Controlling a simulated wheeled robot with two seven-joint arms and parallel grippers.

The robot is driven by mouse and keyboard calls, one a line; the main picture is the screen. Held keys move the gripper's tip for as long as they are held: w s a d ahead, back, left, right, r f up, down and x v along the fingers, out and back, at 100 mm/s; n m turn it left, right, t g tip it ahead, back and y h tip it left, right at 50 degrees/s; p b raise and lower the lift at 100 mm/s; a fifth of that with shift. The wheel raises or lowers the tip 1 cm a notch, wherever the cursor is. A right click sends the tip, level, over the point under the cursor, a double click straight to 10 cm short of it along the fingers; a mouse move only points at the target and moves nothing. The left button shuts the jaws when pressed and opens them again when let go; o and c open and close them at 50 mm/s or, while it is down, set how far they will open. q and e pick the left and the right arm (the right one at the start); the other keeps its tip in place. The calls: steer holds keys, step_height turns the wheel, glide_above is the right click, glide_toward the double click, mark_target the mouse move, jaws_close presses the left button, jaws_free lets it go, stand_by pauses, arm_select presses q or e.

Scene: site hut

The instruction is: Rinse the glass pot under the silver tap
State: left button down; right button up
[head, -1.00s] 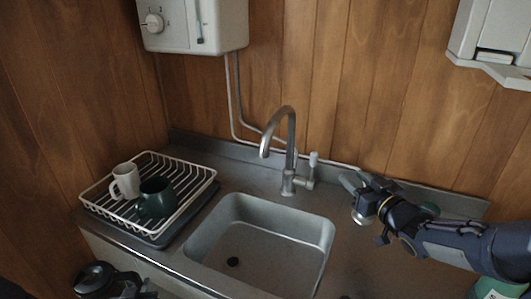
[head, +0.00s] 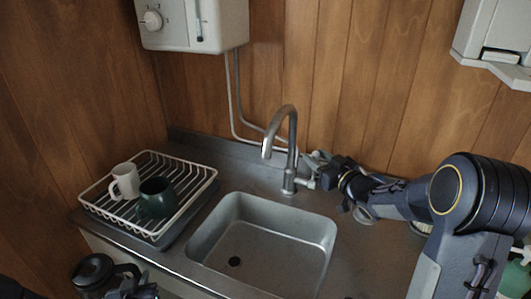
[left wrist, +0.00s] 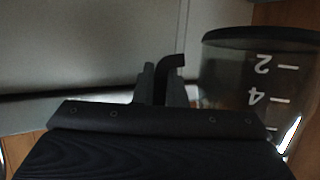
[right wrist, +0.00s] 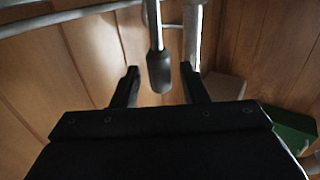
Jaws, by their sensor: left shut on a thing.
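The glass pot (head: 92,272), with a black lid and handle, is at the bottom left of the head view, in front of the counter. My left gripper (head: 137,292) is shut on its handle; in the left wrist view the pot (left wrist: 262,85) shows white number marks. The silver tap (head: 289,150) arches over the sink (head: 262,240). My right gripper (head: 318,170) is at the tap's right side. In the right wrist view its fingers (right wrist: 159,75) are open, with the tap's dark-tipped lever (right wrist: 158,62) between them. I cannot tell whether they touch it.
A white dish rack (head: 190,203) with a white mug (head: 124,181) and a dark green mug (head: 157,197) stands left of the sink. A water heater (head: 195,25) hangs above. A green-and-white thing (head: 517,272) is at the right edge. The sink basin is empty.

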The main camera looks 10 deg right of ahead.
arm_select(q)
steer(key=shift+r, duration=0.15)
arm_select(e)
steer(key=shift+w+a, duration=0.2)
steer(key=shift+w, duration=0.4)
